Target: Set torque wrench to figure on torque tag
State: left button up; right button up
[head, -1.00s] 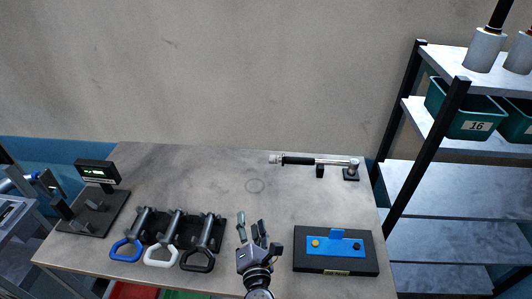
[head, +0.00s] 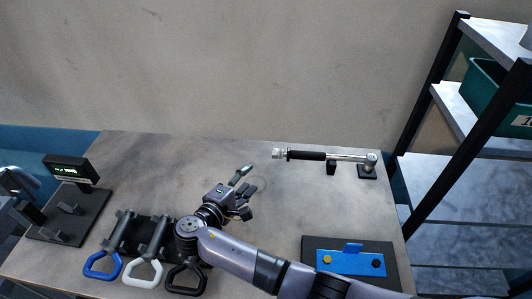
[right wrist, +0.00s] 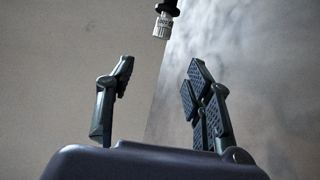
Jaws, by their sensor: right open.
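The torque wrench (head: 345,157) lies level across two black supports at the back right of the table. Its black grip (head: 306,155) and silver end knob (head: 279,154) point left. My right gripper (head: 248,186) is open and empty above the table, left of the knob and apart from it. In the right wrist view the knob (right wrist: 162,26) shows at the top, beyond and between the spread fingers (right wrist: 160,90). I cannot make out a torque tag or any figure on the wrench. My left gripper is not in view.
A lit display (head: 70,170) stands at the left on a black base. Tools with blue, white and black loop handles (head: 143,273) lie in a rack at the front. A blue plate (head: 350,262) sits on a black block at front right. Shelving (head: 455,180) stands at right.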

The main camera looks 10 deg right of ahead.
jog(key=b, duration=0.4)
send_near(275, 154)
jog(key=shift+w+d+f, duration=0.2)
jog(key=shift+w+f, duration=0.2)
jog(key=shift+w, duration=0.1)
jog(key=shift+w+d+f, duration=0.25)
jog(key=shift+w+f, duration=0.2)
jog(key=shift+w, duration=0.05)
jog(key=b+x, duration=0.4)
jog(key=x, duration=0.5)
jog(key=shift+w+r+b, duration=0.1)
jog(key=shift+r+b, duration=0.05)
jog(key=shift+b, duration=0.2)
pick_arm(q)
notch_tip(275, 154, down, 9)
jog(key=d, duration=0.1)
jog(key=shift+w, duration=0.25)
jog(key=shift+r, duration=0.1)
pick_arm(e)
grip_shut()
